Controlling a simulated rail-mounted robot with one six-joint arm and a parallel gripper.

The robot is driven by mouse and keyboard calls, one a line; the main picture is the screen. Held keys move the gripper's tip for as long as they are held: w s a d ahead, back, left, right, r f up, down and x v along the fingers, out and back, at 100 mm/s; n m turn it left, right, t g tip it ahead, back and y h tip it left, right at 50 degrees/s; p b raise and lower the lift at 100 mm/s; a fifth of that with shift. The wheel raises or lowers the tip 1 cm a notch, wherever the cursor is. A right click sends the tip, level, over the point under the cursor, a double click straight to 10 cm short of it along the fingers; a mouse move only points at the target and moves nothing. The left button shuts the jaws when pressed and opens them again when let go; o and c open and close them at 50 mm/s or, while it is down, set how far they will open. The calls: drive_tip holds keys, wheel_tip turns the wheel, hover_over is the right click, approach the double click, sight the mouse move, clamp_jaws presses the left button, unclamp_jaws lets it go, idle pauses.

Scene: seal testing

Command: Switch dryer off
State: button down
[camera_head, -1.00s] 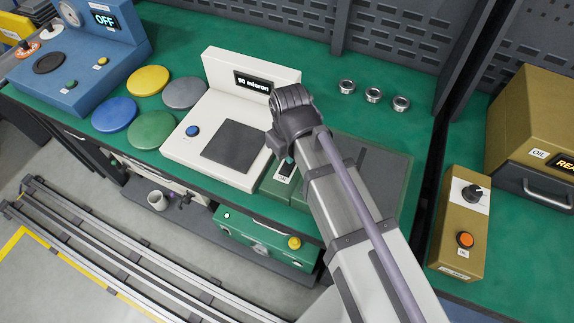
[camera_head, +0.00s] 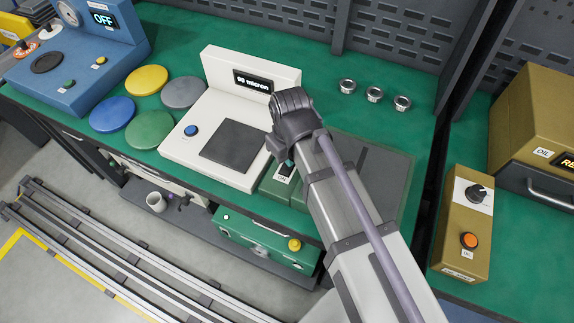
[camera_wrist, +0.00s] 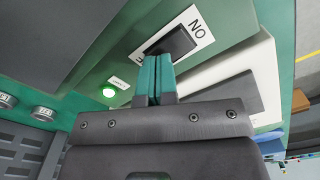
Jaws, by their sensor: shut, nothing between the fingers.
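The dryer is a green unit on the bench, its front part (camera_head: 272,187) showing beside my arm in the head view. Its black rocker switch (camera_wrist: 178,42) sits on a white label reading ON at one end; the label's other end is mostly hidden by my fingers. In the head view my wrist covers part of the dryer.
A white thickness gauge reading 90 micron (camera_head: 218,110) stands directly left of the dryer. Several coloured discs and a blue device reading OFF (camera_head: 85,50) are farther left. Three metal rings (camera_head: 374,94) lie behind. An oil control box (camera_head: 462,222) is at right.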

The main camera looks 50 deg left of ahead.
drive_tip(key=shift+f, duration=0.3)
wheel_tip(320, 180, up, 7)
drive_tip(key=p, duration=0.7)
drive_tip(key=shift+r, duration=0.2)
drive_tip(key=shift+f, duration=0.1)
